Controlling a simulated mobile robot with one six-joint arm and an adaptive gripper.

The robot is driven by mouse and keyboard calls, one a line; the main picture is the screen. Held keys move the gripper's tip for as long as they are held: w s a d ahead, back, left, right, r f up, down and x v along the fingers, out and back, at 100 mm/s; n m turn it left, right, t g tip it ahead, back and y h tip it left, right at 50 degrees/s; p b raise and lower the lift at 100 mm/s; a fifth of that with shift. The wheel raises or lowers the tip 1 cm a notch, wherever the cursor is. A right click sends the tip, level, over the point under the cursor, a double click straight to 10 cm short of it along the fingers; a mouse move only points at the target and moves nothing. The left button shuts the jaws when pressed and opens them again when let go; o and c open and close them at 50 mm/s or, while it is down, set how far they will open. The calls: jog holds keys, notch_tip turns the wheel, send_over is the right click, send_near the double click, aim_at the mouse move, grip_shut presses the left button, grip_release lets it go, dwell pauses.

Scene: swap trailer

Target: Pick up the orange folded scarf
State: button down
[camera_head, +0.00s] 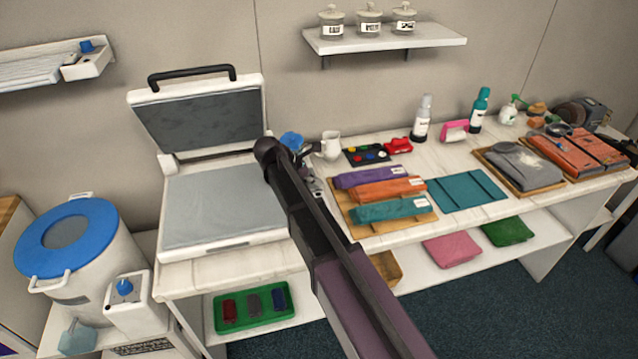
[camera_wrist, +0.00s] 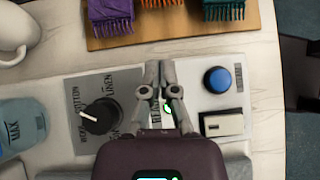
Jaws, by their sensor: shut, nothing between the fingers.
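The orange folded scarf (camera_head: 388,189) lies between a purple folded scarf (camera_head: 372,177) and a teal folded scarf (camera_head: 390,209) on a wooden board (camera_head: 352,219). In the wrist view only a fringed end of the orange scarf (camera_wrist: 160,3) shows at the top edge. My gripper (camera_wrist: 160,68) is shut and empty. It is over a control panel with a dial and a blue button, apart from the scarf and short of the board's near edge. In the head view my arm hides most of the gripper.
An open press (camera_head: 215,205) stands left of the board. A white mug (camera_head: 330,146) and paint tray (camera_head: 368,154) stand behind it. A teal mat (camera_head: 468,190) lies to its right. Another tray (camera_head: 515,172) holds a grey garment. A shelf (camera_head: 385,40) hangs above.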

aim_at(356, 196)
jog(key=b+x, duration=0.6)
jog(key=x, duration=0.3)
jog(key=shift+f, duration=0.15)
jog(key=shift+w+d+r, duration=0.1)
jog(key=shift+d+r, duration=0.05)
jog(key=shift+d, duration=0.4)
jog(key=shift+d+r, duration=0.15)
jog(key=shift+d, duration=0.4)
jog(key=shift+w+d, duration=0.2)
jog(key=shift+d, duration=0.6)
